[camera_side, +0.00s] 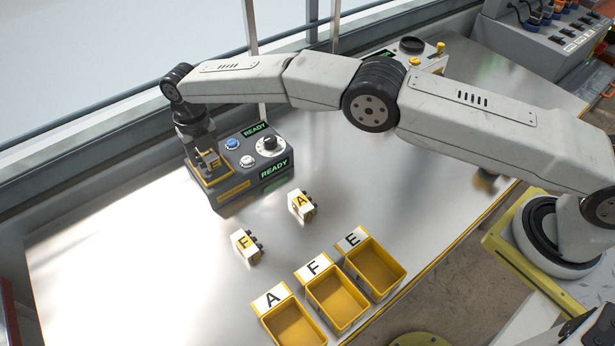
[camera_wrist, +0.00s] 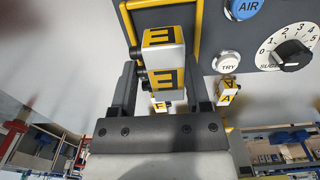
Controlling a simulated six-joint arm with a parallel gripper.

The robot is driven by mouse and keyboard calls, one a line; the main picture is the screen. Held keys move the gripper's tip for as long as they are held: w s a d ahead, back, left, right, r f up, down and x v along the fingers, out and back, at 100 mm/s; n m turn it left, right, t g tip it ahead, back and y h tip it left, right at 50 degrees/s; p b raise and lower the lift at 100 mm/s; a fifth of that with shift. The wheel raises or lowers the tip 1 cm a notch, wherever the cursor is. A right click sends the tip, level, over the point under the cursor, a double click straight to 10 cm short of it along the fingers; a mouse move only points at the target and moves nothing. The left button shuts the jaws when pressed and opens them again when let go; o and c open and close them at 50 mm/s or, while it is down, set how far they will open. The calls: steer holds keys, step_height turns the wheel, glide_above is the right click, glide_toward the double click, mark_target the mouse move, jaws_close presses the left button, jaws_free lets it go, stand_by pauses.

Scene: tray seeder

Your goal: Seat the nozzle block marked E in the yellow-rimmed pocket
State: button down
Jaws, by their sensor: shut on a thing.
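The white nozzle block marked E (camera_side: 213,160), with yellow label patches, is between the fingers of my gripper (camera_side: 207,156). In the wrist view the block (camera_wrist: 164,48) shows two faces with an E, and my gripper (camera_wrist: 163,72) is shut on it from both sides. The yellow-rimmed pocket (camera_side: 228,174) is at the left end of the grey console, directly around or under the block. Its rim also shows in the wrist view (camera_wrist: 198,22). The block looks upright. Its lower end is hidden, and I cannot tell how deep it sits.
The grey console (camera_side: 240,199) carries a blue button (camera_side: 232,144), a dial (camera_side: 268,146) and green READY displays. Blocks F (camera_side: 246,246) and A (camera_side: 302,205) lie on the table. Yellow bins A (camera_side: 323,338), F (camera_side: 362,302) and E (camera_side: 400,265) stand in front. The left table is clear.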

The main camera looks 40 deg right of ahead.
steer(key=shift+f, duration=0.7)
steer(key=shift+f, duration=0.3)
steer(key=shift+f, duration=0.15)
steer(key=shift+s+f, duration=0.15)
steer(key=shift+f, duration=0.55)
stand_by(1.0)
steer(key=shift+r, duration=0.3)
steer(key=shift+r, duration=1.65)
steer(key=shift+f, duration=0.65)
steer(key=shift+f, duration=0.45)
